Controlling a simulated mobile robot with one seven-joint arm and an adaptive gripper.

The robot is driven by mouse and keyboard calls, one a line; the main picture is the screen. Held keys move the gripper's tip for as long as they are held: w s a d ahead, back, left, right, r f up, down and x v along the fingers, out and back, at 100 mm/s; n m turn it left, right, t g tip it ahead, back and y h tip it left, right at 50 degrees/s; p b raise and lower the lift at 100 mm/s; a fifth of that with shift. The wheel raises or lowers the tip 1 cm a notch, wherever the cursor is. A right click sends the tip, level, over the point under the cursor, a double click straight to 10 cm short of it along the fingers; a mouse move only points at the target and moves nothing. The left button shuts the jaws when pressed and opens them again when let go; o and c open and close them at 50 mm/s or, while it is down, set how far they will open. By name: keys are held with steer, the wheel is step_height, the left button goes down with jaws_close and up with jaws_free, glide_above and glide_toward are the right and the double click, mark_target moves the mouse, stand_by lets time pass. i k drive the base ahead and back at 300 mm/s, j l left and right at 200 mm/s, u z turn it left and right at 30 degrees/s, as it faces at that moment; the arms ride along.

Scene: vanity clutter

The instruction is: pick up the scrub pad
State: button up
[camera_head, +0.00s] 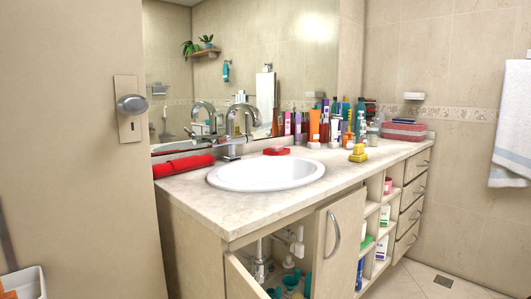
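A small yellow block-like thing (358,153) sits on the countertop (215,205), right of the sink and in front of the bottles. It may be the scrub pad, but it is too small to be sure. A flat red thing (276,151) lies behind the sink, near the faucet (235,130); I cannot tell whether it is a pad or a soap dish. My gripper is not in view, so its state and its distance from these things do not show.
Several bottles (315,126) crowd the counter's back right, beside a pink striped box (404,131). A red roll (183,166) lies at the left end. The white sink (266,174) fills the middle. A cabinet door (338,245) below stands ajar. A door (85,200) blocks the left.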

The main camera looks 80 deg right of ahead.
mark_target(358, 155)
steer(key=k+u, duration=0.3)
steer(key=k+j+u, duration=0.1)
steer(key=k+u, duration=0.25)
steer(key=k, duration=0.2)
steer(key=k+l+u, duration=0.1)
steer(key=k+u, duration=0.25)
steer(key=u, duration=0.15)
steer(key=k+u, duration=1.4)
steer(key=k, duration=0.7)
steer(key=k+z, duration=0.15)
steer(key=z, duration=4.35)
steer(key=i+l+z, duration=0.1)
steer(key=i+z, duration=0.4)
